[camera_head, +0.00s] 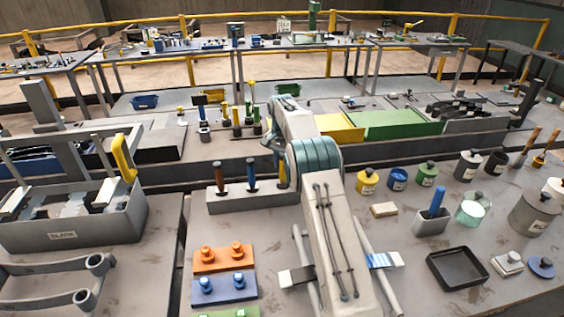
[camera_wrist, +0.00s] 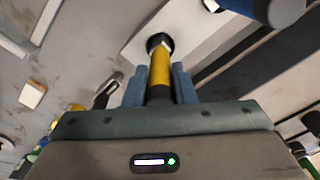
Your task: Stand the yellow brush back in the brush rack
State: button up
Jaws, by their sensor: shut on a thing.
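The yellow brush (camera_wrist: 160,70) is between the two blue-grey fingers of my gripper (camera_wrist: 158,84), which is shut on it. Its black end points away from the palm, over a pale grey surface that looks like the rack. In the head view a strip of the yellow brush (camera_head: 283,172) shows at the right end of the grey brush rack (camera_head: 233,203), beside my arm. I cannot tell whether its end is inside a hole. A brown-handled brush (camera_head: 219,178) and a blue-handled brush (camera_head: 252,175) stand upright in the rack. My arm hides the rack's right end.
An orange block (camera_head: 224,259) and a blue block (camera_head: 224,287) with knobs lie in front of the rack. A grey bin (camera_head: 75,228) stands left. Jars, a black tray (camera_head: 457,269) and a cup with a blue handle (camera_head: 432,220) stand right.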

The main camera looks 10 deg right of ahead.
aim_at(282, 155)
jog(key=shift+f, duration=0.45)
jog(key=o, duration=1.5)
jog(key=shift+o, duration=0.2)
jog(key=shift+r+p, duration=1.95)
jog(key=shift+r, duration=0.5)
jog(key=shift+r+p, duration=0.35)
jog(key=shift+r, duration=0.65)
